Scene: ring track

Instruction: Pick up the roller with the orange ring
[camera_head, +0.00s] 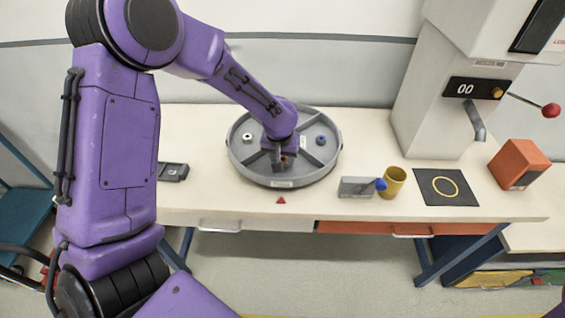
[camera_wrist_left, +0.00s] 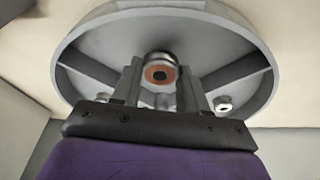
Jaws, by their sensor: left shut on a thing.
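The round grey ring track (camera_head: 240,151) with spokes lies on the table, and its rim also shows in the left wrist view (camera_wrist_left: 72,72). My left gripper (camera_head: 280,163) reaches down into its front part. In the left wrist view my left gripper (camera_wrist_left: 160,84) is shut on the roller with the orange ring (camera_wrist_left: 149,74), a silver roller with a dark centre. In the head view the arm and fingers mostly hide this roller. A roller with a white ring (camera_head: 247,138) sits in the left part. A roller with a blue ring (camera_head: 321,140) sits in the right part. My right gripper is not seen.
An orange box (camera_head: 519,164) and a white machine (camera_head: 432,110) are farther right. A dark device (camera_head: 173,172) lies left of the track.

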